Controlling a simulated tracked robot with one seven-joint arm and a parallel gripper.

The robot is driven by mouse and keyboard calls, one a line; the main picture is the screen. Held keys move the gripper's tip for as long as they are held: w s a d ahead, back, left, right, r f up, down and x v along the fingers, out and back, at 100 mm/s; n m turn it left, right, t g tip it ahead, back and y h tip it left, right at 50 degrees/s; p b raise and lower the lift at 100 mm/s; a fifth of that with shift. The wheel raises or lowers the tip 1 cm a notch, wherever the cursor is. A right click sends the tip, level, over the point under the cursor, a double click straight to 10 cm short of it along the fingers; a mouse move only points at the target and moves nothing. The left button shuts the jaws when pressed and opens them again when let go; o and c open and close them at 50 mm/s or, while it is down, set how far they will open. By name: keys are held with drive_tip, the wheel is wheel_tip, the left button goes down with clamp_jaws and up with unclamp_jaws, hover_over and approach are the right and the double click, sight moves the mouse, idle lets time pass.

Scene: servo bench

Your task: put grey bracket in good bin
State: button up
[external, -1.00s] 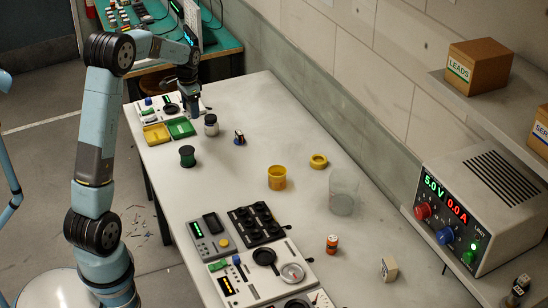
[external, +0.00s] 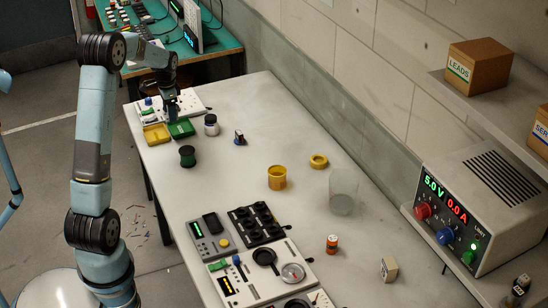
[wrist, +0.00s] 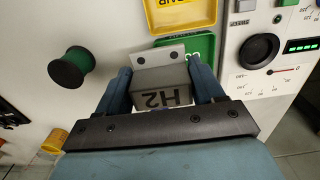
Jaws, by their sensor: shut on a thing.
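The grey bracket (wrist: 163,80), marked H2 with two dark holes in its upright plate, is between my fingers in the wrist view. My gripper (wrist: 163,88) is shut on it. The green bin (wrist: 202,47), with part of its white lettering showing, lies behind and below the bracket and is mostly hidden by it. In the external view my gripper (external: 171,113) is at the table's far end, above the back edge of the green bin (external: 182,130). I cannot make out the bracket there.
A yellow bin (external: 156,134) sits left of the green one. A white panel with a dial (wrist: 258,50) stands close by.

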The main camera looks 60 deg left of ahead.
hover_over(181, 130)
wheel_tip(181, 130, down, 6)
drive_tip(key=shift+f, duration=1.65)
drive_tip(key=shift+f, duration=0.15)
drive_tip(key=o, duration=0.8)
drive_tip(key=shift+c, duration=0.2)
wheel_tip(181, 130, up, 12)
drive_tip(key=shift+r, duration=0.2)
